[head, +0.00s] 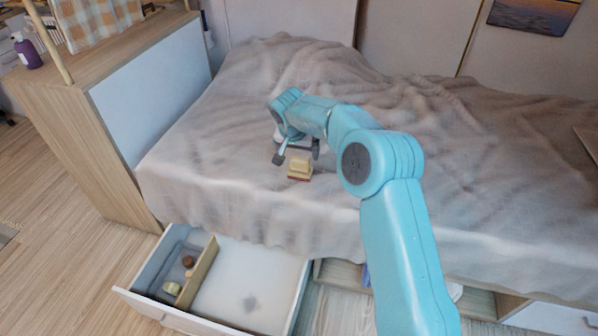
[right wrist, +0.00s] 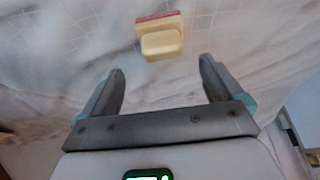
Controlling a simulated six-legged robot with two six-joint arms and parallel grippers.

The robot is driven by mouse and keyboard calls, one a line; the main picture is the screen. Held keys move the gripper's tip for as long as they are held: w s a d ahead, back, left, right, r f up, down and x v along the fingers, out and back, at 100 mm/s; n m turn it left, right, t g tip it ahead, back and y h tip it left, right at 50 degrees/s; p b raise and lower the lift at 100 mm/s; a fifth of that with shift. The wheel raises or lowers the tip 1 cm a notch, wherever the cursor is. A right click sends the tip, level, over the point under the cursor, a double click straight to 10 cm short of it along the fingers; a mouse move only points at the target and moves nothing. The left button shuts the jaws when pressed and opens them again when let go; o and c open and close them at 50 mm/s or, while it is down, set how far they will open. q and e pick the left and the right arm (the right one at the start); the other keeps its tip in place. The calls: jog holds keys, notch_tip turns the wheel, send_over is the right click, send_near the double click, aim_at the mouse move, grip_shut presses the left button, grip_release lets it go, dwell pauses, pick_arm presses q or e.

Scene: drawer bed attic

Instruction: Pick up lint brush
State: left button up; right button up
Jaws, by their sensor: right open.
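The lint brush appears to be the small cream-yellow block with a red underside (head: 299,169), lying on the bed blanket near its front edge. It also shows in the right wrist view (right wrist: 161,40), ahead of the fingertips and roughly centred between them. My right gripper (head: 297,156) is open and empty, just behind and above the brush in the head view. Its two dark fingers (right wrist: 160,85) are spread apart in the right wrist view, and nothing is between them. My left gripper is not in view.
The rumpled blanket (head: 220,150) covers the bed. Below, an open drawer (head: 235,290) holds small items in its left compartment, beside a wooden divider (head: 197,272). A wooden cabinet (head: 125,75) stands at the left, with a purple bottle (head: 27,52) on it.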

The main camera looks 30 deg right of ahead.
aim_at(300, 159)
jog(key=x, duration=0.7)
jog(key=shift+w+d+f+b, duration=0.2)
jog(key=shift+w+b, duration=0.1)
jog(key=shift+b, duration=0.1)
jog(key=c, duration=1.1)
